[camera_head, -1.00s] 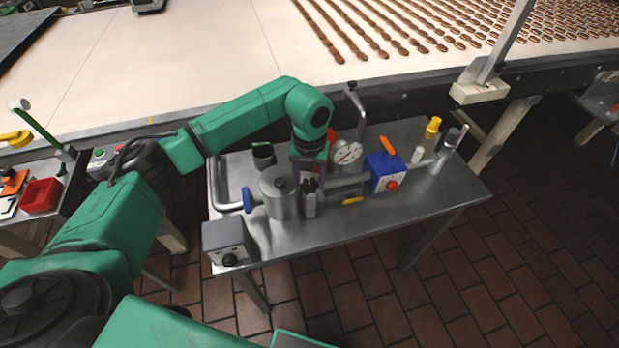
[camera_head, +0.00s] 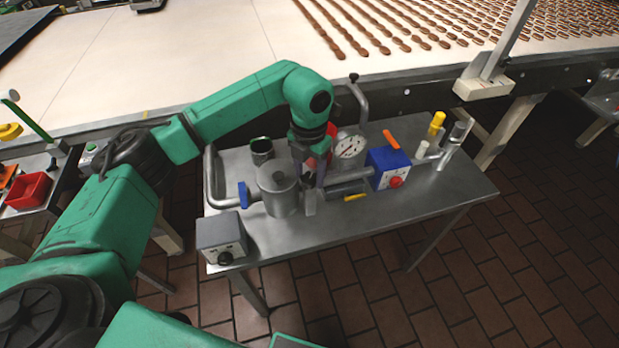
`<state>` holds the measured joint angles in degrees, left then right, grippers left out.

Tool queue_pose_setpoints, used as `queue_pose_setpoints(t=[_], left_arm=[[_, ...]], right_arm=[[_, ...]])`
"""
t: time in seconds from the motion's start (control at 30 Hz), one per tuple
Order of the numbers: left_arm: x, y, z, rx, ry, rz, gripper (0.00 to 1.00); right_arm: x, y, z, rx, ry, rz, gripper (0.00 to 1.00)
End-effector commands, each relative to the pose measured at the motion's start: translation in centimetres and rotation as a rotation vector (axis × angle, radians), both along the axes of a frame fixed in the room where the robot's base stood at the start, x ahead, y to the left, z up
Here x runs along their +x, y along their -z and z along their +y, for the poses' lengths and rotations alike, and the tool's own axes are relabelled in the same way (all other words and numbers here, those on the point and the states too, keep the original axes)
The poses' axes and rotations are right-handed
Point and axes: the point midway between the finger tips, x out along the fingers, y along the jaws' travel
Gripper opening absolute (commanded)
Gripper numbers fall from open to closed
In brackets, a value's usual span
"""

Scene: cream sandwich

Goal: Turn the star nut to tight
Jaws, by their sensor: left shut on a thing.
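My left gripper (camera_head: 312,197) points down between the grey metal canister (camera_head: 277,192) and the blue box, over the pipe on the steel table. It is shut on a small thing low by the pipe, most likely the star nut. The nut itself is hidden by the fingers and too small to make out, so its angle cannot be told. The canister stands upright just left of the fingers. My right gripper is not in view.
A dial gauge (camera_head: 350,146) stands close behind and right of the gripper. A blue box (camera_head: 387,168) with a red knob is to the right. A blue-handled valve (camera_head: 244,195) and grey box (camera_head: 222,238) are on the left. The steel table's (camera_head: 330,232) front is clear.

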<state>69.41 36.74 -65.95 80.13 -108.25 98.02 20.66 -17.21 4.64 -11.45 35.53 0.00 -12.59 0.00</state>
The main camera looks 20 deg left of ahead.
Motion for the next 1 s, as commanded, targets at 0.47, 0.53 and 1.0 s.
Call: queue_pose_setpoints(t=[0.47,0.53,1.0], left_arm=[[0.2,0.1,0.1,-0.001,0.448,-0.006,0.03],[0.2,0.1,0.1,-0.002,0.514,-0.006,0.03],[0.3,-0.1,0.1,-0.002,0.960,-0.007,0.03]], right_arm=[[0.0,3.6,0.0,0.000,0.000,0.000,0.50],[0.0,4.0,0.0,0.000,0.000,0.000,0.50],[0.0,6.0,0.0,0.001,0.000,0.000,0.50]])
